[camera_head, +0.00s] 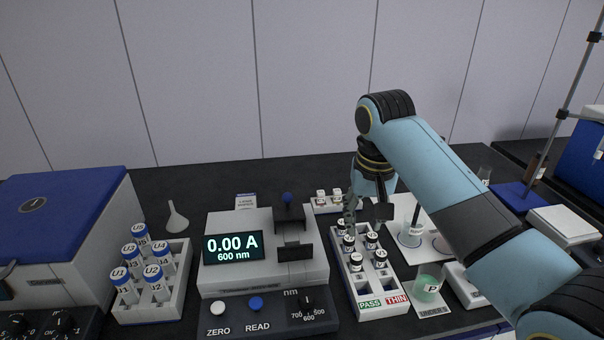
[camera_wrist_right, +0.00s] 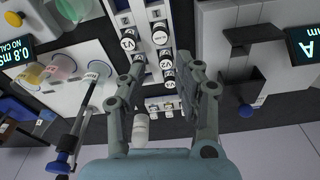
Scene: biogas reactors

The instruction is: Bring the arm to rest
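My right arm reaches in from the right in the head view. Its gripper (camera_head: 367,213) points down above the far part of the PASS/THIN vial rack (camera_head: 394,301). In the right wrist view the two fingers of the gripper (camera_wrist_right: 166,80) are spread apart, with the rack and black-capped vials (camera_wrist_right: 160,35) showing beyond and between them. No vial is clearly gripped. A small white cylindrical item (camera_wrist_right: 140,130) shows near one finger; I cannot tell how far below it is. My left gripper is in neither view.
The photometer (camera_head: 225,281) reading 0.00 A stands left of the rack. A rack (camera_head: 147,310) of blue-capped U vials and a funnel (camera_head: 177,217) are further left. A blue-lidded box (camera_head: 62,203) fills the left.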

